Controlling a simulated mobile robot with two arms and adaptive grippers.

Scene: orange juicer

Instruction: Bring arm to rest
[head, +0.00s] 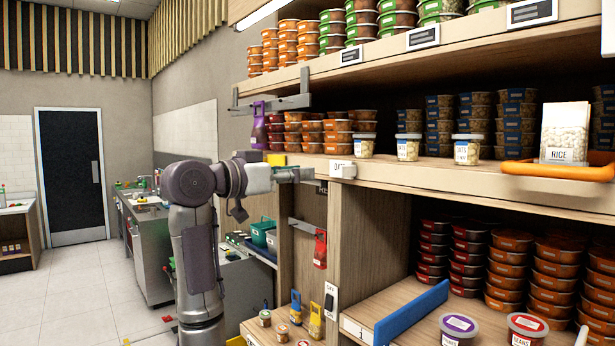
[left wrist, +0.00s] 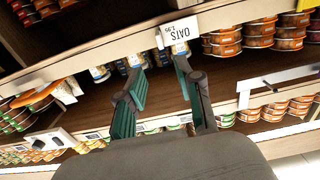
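My left arm (head: 195,230) rises from the bottom of the head view and bends right towards the shelf. My left gripper (head: 305,174) is at the front edge of the middle shelf, beside a white price tag (head: 343,170). In the left wrist view the gripper (left wrist: 162,72) has its two green-padded fingers apart, with nothing held between them. An upside-down OATS tag (left wrist: 178,30) shows just beyond the fingertips. My right gripper is not in view.
The middle shelf edge (head: 450,180) carries small jars (head: 407,147), stacked tubs and a RICE box (head: 564,133) by an orange handle (head: 560,172). A blue divider (head: 411,312) stands on the lower shelf. Open floor (head: 90,285) lies to the left.

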